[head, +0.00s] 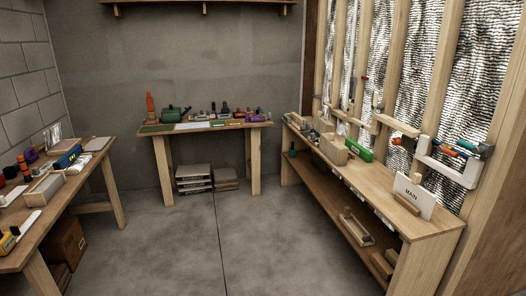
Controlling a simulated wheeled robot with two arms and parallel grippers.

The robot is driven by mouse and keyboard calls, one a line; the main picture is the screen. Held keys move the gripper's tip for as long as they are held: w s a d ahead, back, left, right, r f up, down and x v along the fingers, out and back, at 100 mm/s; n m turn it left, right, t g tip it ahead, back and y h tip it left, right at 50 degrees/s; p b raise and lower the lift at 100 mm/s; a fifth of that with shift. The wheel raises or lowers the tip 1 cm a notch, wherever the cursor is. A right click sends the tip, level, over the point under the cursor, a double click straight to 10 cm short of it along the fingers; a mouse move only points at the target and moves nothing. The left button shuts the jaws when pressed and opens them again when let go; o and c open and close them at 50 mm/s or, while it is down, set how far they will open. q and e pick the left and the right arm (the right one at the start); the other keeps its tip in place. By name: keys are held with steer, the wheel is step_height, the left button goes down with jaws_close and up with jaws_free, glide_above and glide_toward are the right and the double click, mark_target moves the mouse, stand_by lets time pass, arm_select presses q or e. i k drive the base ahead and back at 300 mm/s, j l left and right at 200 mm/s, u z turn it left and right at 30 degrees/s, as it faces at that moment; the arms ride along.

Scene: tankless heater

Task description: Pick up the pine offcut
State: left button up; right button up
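I cannot tell for certain which piece is the pine offcut. A pale wooden block (334,150) sits on top of the right workbench, left of a green item. Another small wooden piece (382,265) lies on that bench's lower shelf near its front end, partly hidden by the bench edge. A wooden tray or holder (356,228) also lies on the lower shelf. Neither of my grippers shows in the head view.
The right workbench (375,183) runs along the stud wall and carries a "MAIN" card (413,194). A back table (156,133) and a left table (88,165) hold many tools. A cardboard box (66,243) is under the left table. The concrete floor (205,240) between them is clear.

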mark_target(298, 119)
steer(key=i, duration=2.6)
steer(key=i+j+z, duration=0.2)
steer(key=i, duration=0.35)
steer(key=i+z, duration=0.2)
steer(key=i, duration=0.35)
steer(key=i+j+z, duration=0.2)
steer(key=i, duration=0.3)
steer(key=j, duration=0.1)
